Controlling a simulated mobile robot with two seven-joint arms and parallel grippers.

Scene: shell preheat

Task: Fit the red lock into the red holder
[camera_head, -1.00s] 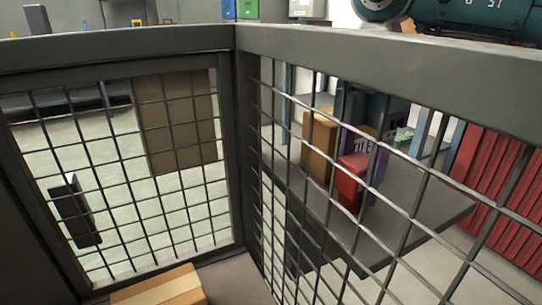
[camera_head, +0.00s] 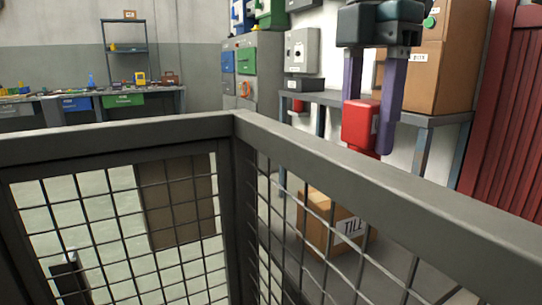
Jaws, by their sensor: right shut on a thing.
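My right gripper (camera_head: 367,122) hangs down at the upper right, with a dark body and two purple fingers. It is shut on the red lock (camera_head: 358,127), a red block that shows between and below the fingers. It is held beyond the cage rail, in front of a grey table. A small red object (camera_head: 299,106) shows farther back, below a grey wall box; I cannot tell whether it is the red holder. My left gripper is not in view.
A grey rail (camera_head: 400,188) with wire mesh runs across the front. Beyond it stand a grey table (camera_head: 436,119), a large cardboard box (camera_head: 447,68), a lower box marked TILE (camera_head: 318,222) and red panels (camera_head: 508,105). A cluttered workbench (camera_head: 80,106) is at the back left.

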